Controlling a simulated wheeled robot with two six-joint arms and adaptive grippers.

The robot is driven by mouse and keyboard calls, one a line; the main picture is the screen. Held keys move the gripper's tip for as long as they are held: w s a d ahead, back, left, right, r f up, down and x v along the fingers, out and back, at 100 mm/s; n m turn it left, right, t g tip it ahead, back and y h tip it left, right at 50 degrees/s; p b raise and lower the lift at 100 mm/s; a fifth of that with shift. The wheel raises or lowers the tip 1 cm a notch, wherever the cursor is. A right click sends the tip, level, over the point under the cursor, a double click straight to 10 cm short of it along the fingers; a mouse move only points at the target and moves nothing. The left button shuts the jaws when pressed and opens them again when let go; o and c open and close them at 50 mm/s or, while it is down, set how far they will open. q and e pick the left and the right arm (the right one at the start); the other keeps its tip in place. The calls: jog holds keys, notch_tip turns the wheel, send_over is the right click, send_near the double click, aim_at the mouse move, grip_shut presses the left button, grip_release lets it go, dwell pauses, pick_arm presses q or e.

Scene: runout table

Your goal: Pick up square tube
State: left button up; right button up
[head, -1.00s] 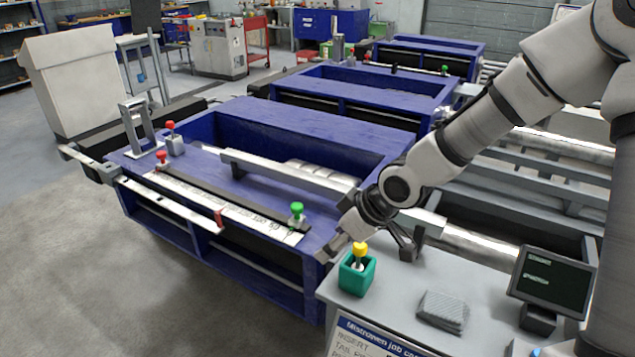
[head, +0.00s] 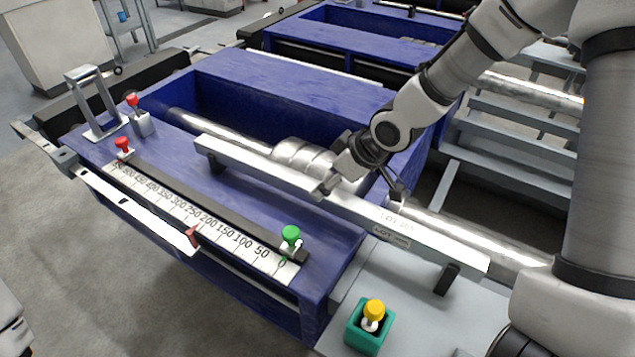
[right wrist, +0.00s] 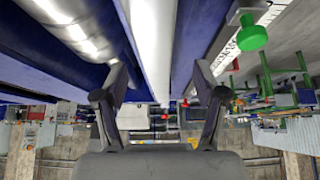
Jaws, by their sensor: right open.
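The square tube (head: 270,172) is a long, light grey bar lying slantwise along the front of the blue runout table (head: 170,150). Its near right part, with printed lettering, extends past the table's right end and has a dark support under it. My right gripper (head: 358,190) is over the tube's middle, with its fingers spread. In the right wrist view the tube (right wrist: 152,35) runs between the two open fingers (right wrist: 160,75), with room on both sides. I cannot tell how far the fingers reach down beside it. My left gripper is not in view.
A green-knobbed stop (head: 291,238) and a ruler scale (head: 215,222) are in front. A teal box with a yellow knob (head: 373,310) stands at the near right.

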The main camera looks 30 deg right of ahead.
jog(key=x, duration=0.5)
jog(key=shift+w+f+p, duration=0.2)
jog(key=shift+f+p, duration=0.15)
jog(key=shift+p, duration=0.05)
jog(key=shift+s+r, duration=0.1)
jog(key=shift+r, duration=0.05)
jog(key=shift+s, duration=0.1)
jog(key=c, duration=0.3)
grip_shut()
jog(key=shift+r, duration=0.1)
